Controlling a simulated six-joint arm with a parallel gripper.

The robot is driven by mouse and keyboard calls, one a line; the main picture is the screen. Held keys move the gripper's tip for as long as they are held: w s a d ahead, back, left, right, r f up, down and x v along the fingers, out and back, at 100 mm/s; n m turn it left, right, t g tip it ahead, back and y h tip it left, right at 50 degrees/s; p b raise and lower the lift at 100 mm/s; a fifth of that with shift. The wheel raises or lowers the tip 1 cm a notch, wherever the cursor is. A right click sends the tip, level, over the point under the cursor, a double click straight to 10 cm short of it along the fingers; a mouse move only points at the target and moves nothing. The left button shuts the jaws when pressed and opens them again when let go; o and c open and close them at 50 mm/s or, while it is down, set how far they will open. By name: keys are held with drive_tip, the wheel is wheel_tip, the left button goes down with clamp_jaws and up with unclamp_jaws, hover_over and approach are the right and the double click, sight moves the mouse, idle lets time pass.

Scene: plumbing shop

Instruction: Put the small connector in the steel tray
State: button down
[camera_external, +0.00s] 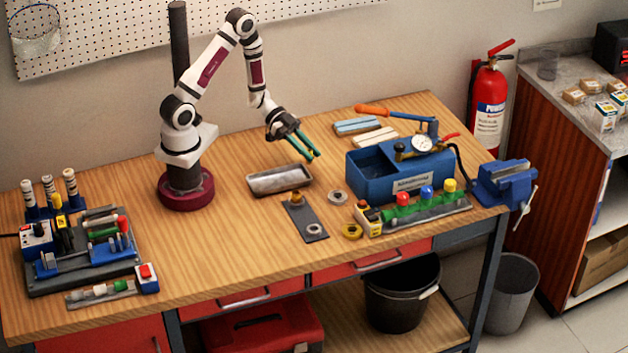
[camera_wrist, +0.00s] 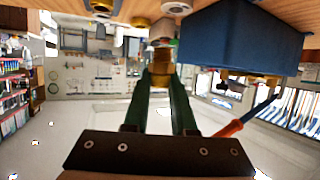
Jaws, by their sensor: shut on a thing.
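My gripper (camera_external: 312,156) is shut on the small connector (camera_external: 311,157), a small brass-coloured piece held in the air between the green fingertips. The connector (camera_wrist: 161,69) also shows in the wrist view, at the tips of the two green fingers of my gripper (camera_wrist: 162,80). The steel tray (camera_external: 280,179) is a shallow grey rectangular tray on the bench. In the external view, my fingertips are to the upper right of the tray, apart from it. The fingers partly hide the connector.
A dark plate (camera_external: 309,224) with a brass fitting (camera_external: 296,197) and a ring lies in front of the tray. A metal ring (camera_external: 337,196) lies to its right. A blue pressure-test tank (camera_external: 372,174) stands right of my gripper, with an orange-handled lever (camera_external: 372,109).

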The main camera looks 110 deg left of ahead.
hover_over(298, 178)
wheel_tip(298, 178, down, 9)
drive_tip(key=shift+a+r, duration=0.1)
drive_tip(key=c, duration=0.7)
unclamp_jaws()
drive_tip(key=shift+c, duration=0.2)
drive_tip(key=v, duration=0.5)
drive_tip(key=shift+s+a+r, duration=0.1)
drive_tip(key=shift+s+r, duration=0.05)
drive_tip(key=shift+s, duration=0.1)
